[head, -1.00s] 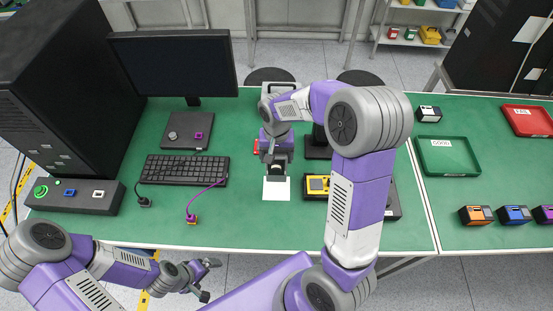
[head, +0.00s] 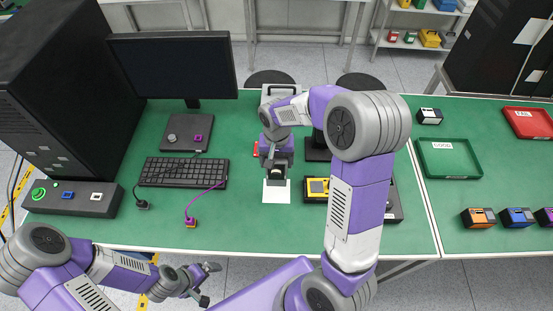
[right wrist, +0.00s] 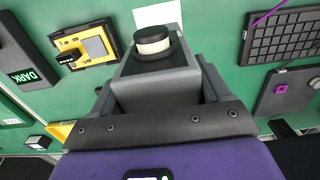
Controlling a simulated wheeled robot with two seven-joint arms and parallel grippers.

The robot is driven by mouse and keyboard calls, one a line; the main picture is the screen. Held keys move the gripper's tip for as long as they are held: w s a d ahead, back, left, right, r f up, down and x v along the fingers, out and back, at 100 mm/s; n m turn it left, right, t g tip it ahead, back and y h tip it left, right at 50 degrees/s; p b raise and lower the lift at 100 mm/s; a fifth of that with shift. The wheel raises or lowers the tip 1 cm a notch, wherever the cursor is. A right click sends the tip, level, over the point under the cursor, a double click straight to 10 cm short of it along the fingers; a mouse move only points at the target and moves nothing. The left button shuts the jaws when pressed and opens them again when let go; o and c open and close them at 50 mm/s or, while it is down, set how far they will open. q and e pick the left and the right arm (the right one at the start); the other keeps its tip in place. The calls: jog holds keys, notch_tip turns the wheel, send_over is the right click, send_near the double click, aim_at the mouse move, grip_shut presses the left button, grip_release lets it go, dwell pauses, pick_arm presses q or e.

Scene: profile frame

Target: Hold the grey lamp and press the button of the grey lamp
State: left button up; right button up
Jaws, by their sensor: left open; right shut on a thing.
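The grey lamp (right wrist: 160,80) is a grey box with a black and white round part, its button or lamp head (right wrist: 153,41), on its front. My right gripper (right wrist: 160,95) is shut on it, one finger along each side. In the head view my right gripper (head: 277,168) points down just behind a white square (head: 276,191) on the green table, and the arm hides most of the lamp. I cannot tell whether the lamp touches the table. My left gripper (head: 208,283) is open and empty, in front of the table's front edge, away from the lamp.
A yellow device (head: 317,187) lies right of the white square. A keyboard (head: 184,172) and a purple cable plug (head: 191,222) lie to the left, beside a control box (head: 72,200). A green tray (head: 448,157) stands on the right. The table front near the white square is clear.

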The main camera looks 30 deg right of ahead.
jog(key=shift+f+b, duration=3.3)
jog(key=shift+f, duration=1)
pick_arm(q)
notch_tip(320, 180, down, 7)
jog(key=shift+r, duration=0.15)
jog(key=shift+c, duration=0.2)
grip_shut()
dwell(0.6)
